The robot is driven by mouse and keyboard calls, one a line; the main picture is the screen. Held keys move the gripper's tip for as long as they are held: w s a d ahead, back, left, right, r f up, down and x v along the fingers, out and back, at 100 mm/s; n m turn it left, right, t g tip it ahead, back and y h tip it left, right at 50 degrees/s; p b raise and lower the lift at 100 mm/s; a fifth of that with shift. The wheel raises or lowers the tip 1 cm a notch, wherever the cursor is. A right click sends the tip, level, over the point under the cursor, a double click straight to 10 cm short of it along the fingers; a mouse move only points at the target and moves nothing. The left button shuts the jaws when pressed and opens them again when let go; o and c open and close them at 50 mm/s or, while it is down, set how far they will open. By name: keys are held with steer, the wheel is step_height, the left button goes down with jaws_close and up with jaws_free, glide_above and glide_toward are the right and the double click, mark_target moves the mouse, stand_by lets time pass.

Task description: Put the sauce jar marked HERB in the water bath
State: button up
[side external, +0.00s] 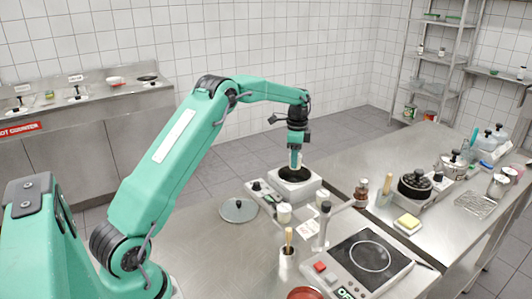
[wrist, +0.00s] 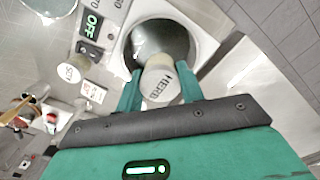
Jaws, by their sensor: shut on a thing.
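The jar marked HERB (wrist: 160,84) is upright between my fingers in the wrist view, its pale lid showing its label. My gripper (wrist: 158,90) is shut on it. The water bath (side external: 294,192) is a white-sided unit with a dark round opening. In the wrist view the bath's opening (wrist: 165,36) lies just beyond and partly behind the jar. In the side view my gripper (side external: 296,163) is low over the bath. The jar is hard to make out there, and I cannot tell how deep it is relative to the rim.
A control box with an OFF display (wrist: 92,24) adjoins the bath. A hob (side external: 370,257) and a tool holder (side external: 288,259) stand nearer the camera.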

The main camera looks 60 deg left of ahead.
steer(key=shift+f, duration=3.8)
steer(key=shift+f, duration=0.2)
steer(key=o, duration=1.4)
steer(key=shift+o, duration=0.2)
steer(key=shift+r, duration=5.8)
steer(key=shift+d+r, duration=0.1)
